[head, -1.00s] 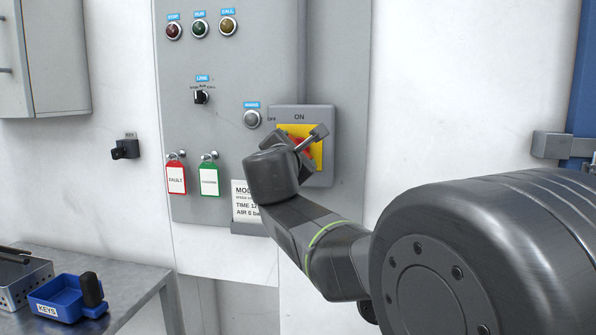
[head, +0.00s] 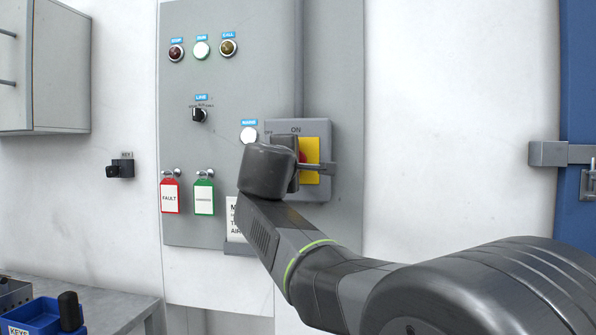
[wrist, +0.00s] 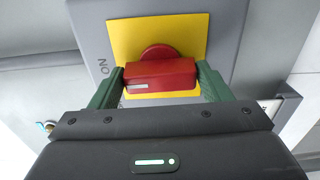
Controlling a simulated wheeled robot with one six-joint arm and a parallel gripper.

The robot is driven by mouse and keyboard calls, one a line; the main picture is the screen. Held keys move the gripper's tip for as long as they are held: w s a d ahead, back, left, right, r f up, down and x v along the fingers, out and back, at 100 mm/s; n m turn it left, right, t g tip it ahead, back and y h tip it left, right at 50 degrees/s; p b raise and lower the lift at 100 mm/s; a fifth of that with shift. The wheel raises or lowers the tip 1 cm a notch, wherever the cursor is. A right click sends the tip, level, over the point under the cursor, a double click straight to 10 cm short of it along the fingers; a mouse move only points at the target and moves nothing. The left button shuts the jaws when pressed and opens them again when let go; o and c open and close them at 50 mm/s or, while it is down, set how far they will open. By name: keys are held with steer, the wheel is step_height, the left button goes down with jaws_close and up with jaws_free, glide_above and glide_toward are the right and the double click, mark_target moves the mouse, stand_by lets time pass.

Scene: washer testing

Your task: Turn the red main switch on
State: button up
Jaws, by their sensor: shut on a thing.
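The red main switch (wrist: 160,76) is a red handle on a yellow plate (wrist: 120,38) in a grey box (head: 283,124). My gripper (wrist: 158,82) is shut on the handle, one green finger at each end in the wrist view. The white mark on the handle lies at its left end, on the side of the "ON" label (wrist: 103,67). In the head view my gripper (head: 303,166) hides most of the handle; only a bit of red shows against the yellow.
The grey panel (head: 255,80) also carries a black LINE selector (head: 199,115), a red tag (head: 170,195) and a green tag (head: 204,197). A key holder (head: 120,168) is on the wall. A bench with a blue tray (head: 40,316) stands lower left. A blue frame is at right.

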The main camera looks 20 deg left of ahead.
stand_by(0.6)
steer(key=o, duration=1)
steer(key=v, duration=1.3)
steer(key=shift+s, duration=0.35)
steer(key=x, duration=1.3)
steer(key=shift+w, duration=0.4)
